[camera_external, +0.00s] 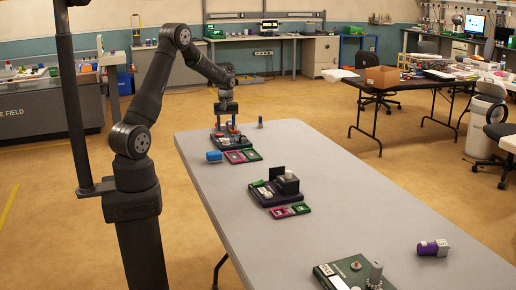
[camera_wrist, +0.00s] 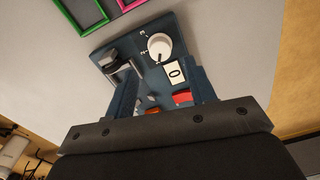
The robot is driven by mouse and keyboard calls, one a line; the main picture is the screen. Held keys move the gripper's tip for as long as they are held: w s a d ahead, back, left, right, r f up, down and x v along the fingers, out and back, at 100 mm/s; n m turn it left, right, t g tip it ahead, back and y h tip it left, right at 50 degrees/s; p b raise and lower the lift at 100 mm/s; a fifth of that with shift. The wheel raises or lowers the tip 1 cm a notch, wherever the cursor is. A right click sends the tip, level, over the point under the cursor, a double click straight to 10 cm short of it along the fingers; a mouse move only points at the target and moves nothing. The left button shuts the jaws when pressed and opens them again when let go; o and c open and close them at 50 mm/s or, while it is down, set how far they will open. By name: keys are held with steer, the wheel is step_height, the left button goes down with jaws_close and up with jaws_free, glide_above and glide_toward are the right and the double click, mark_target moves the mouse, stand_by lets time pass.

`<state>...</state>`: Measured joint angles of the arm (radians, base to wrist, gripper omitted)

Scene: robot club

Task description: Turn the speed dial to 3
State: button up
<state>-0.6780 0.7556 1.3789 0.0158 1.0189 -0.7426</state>
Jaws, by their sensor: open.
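The speed dial (camera_wrist: 159,46) is a round white knob on a dark blue panel (camera_wrist: 104,49) in the wrist view. The dial lies just beyond the fingertips, and nothing is between the fingers that I can see held. In the external view my gripper (camera_external: 227,124) points down over the far panel (camera_external: 222,142), and the dial is too small to make out there.
A second dark device (camera_external: 262,194) and a green board (camera_external: 350,268) stand nearer on the grey table (camera_external: 340,205). A purple cylinder (camera_external: 428,248) lies at right.

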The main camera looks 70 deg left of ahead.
mark_target(226, 139)
step_height(226, 139, down, 6)
steer(key=shift+s, duration=0.1)
steer(key=c, duration=1)
steer(key=shift+o, duration=0.2)
